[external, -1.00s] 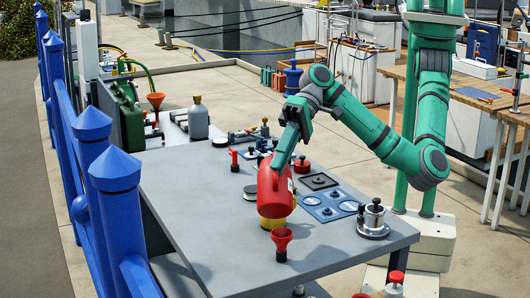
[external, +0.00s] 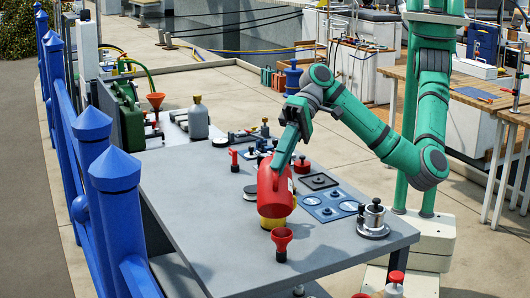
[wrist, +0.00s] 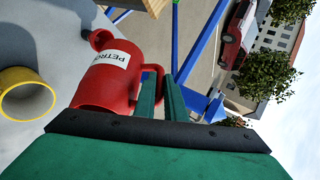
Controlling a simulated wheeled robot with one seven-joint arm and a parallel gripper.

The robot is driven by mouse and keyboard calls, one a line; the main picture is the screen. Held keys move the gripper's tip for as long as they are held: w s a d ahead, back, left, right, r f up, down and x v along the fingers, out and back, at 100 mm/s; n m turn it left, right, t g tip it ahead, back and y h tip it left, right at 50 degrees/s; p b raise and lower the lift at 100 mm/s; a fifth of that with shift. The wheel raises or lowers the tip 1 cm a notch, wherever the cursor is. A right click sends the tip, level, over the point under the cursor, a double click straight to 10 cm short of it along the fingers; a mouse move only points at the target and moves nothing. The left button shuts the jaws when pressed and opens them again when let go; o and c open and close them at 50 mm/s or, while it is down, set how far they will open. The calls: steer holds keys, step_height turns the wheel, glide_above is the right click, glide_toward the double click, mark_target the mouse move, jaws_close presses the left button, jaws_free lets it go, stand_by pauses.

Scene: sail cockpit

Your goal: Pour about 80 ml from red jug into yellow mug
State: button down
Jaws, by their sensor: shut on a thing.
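The red jug (external: 274,188) is in my gripper (external: 284,158), tilted over the table. In the wrist view the jug (wrist: 108,72) shows a white label with partly legible lettering, and my gripper's fingers (wrist: 163,95) are shut at its handle. The yellow mug (external: 271,222) shows just below the jug in the external view, partly hidden by it. In the wrist view the mug's open yellow rim (wrist: 50,92) lies left of the jug, with a gap between them in the picture. I see no stream of liquid, and the mug's fill cannot be told.
Blue and dark plates (external: 327,207) and a metal pot-like fitting (external: 374,218) are to the right. A grey bottle (external: 198,120) stands at the back. The table's left front (external: 200,220) is clear.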

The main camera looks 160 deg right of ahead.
mark_target(280, 192)
steer(key=shift+w+a+f+n+g, duration=0.2)
steer(key=shift+w+f+n+g, duration=0.1)
steer(key=shift+w+f+g, duration=0.75)
steer(key=shift+w+a+g+h, duration=0.2)
steer(key=shift+w+g+h, duration=0.2)
steer(key=shift+g, duration=0.45)
steer(key=w+a+f+n+g+h, duration=0.1)
steer(key=w+f+g, duration=0.2)
steer(key=w+g, duration=0.2)
steer(key=shift+w+a+f+n+g+h+b, duration=0.3)
steer(key=shift+a+f+n+g+h+b, duration=0.1)
steer(key=shift+g, duration=0.3)
